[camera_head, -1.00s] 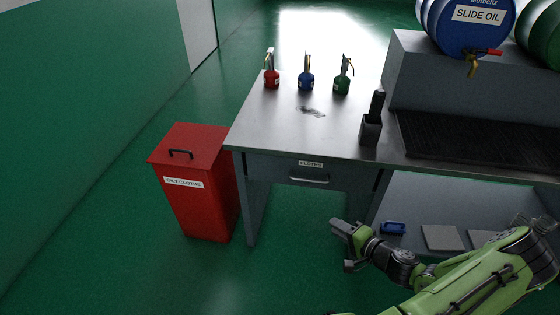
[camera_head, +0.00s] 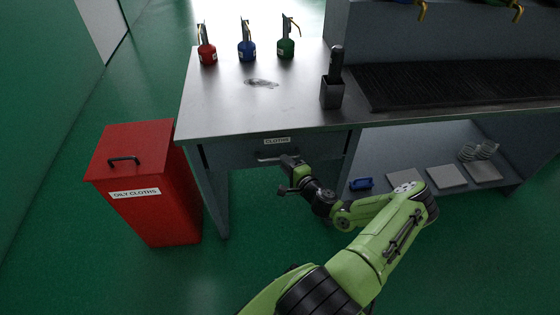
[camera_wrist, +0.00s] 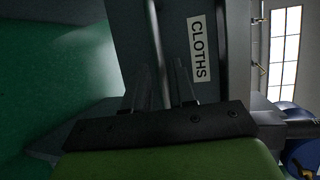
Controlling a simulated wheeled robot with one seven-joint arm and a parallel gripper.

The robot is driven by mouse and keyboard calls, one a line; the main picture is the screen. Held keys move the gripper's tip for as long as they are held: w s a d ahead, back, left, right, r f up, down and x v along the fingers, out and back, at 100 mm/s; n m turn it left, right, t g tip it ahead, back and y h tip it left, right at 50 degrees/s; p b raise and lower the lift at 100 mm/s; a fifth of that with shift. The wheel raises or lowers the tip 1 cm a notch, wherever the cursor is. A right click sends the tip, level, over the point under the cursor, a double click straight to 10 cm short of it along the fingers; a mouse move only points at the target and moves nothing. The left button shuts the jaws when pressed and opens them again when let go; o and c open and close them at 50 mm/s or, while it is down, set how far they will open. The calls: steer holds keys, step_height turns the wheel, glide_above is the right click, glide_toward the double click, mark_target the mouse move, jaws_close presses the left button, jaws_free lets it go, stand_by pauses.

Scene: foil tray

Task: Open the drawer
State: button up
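The grey drawer front (camera_head: 235,155) under the left part of the bench carries a "CLOTHS" label (camera_head: 277,141) and looks closed. Its bar handle (camera_head: 266,158) is partly hidden by my gripper (camera_head: 287,166), which is at the handle's right end in the head view. In the wrist view, turned sideways, the handle bar (camera_wrist: 157,45) runs between the two fingers of my gripper (camera_wrist: 162,85), with the label (camera_wrist: 197,48) to the right. The fingers stand apart, one on each side of the bar. I cannot tell whether either touches it.
A red bin (camera_head: 150,190) labelled "OILY CLOTHS" stands left of the bench. Red (camera_head: 207,54), blue (camera_head: 247,51) and green (camera_head: 285,48) oil cans stand on the bench top (camera_head: 225,100). A dark holder (camera_head: 332,92) stands near its front edge. A low shelf is at right.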

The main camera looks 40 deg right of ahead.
steer(key=x, duration=0.4)
steer(key=shift+f+b, duration=0.1)
steer(key=shift+b, duration=0.2)
jaws_close()
